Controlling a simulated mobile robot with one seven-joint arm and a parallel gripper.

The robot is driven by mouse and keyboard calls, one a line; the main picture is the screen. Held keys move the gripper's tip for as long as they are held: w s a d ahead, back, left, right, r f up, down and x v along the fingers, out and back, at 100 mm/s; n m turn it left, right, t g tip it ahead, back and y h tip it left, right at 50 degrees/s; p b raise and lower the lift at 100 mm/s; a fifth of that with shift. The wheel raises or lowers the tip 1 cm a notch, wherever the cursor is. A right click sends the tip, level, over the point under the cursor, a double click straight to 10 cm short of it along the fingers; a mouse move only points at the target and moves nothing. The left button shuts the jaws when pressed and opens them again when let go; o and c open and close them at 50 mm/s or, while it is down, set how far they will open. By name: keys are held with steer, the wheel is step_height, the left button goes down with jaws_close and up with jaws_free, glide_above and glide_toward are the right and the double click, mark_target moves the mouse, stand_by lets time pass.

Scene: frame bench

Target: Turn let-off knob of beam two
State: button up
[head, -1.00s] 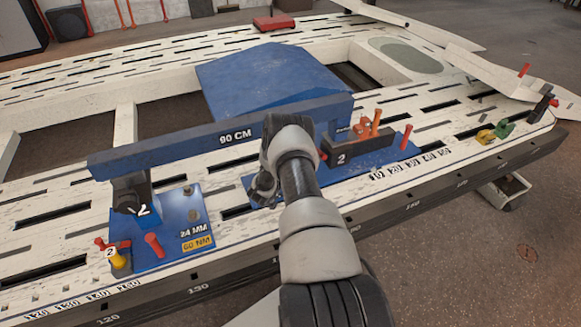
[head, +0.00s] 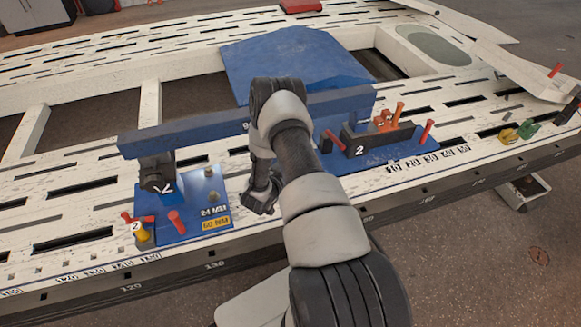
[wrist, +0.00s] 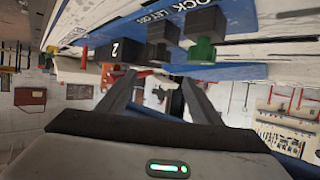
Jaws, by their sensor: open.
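The blue beam (head: 215,128) lies across two blue base plates on the white bench. The right plate carries a black block (head: 375,143) marked 2. In the wrist view, a blue plate (wrist: 228,72) bears the words LOCK and LET OFF. A black knob (wrist: 163,40) is beside LET OFF, and a green knob (wrist: 203,49) is near it. My gripper (wrist: 155,96) is open and empty, apart from both knobs. In the head view my gripper (head: 262,197) is between the two plates, partly hidden by my arm.
Red handles (head: 426,131) and an orange piece (head: 388,120) stand up at the right plate. A yellow knob and a green one (head: 527,128) sit farther right. A blue sloped panel (head: 290,62) lies behind the beam. The slotted bench front strip (head: 255,222) is mostly bare.

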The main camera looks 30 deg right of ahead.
steer(key=v, duration=0.3)
stand_by(0.6)
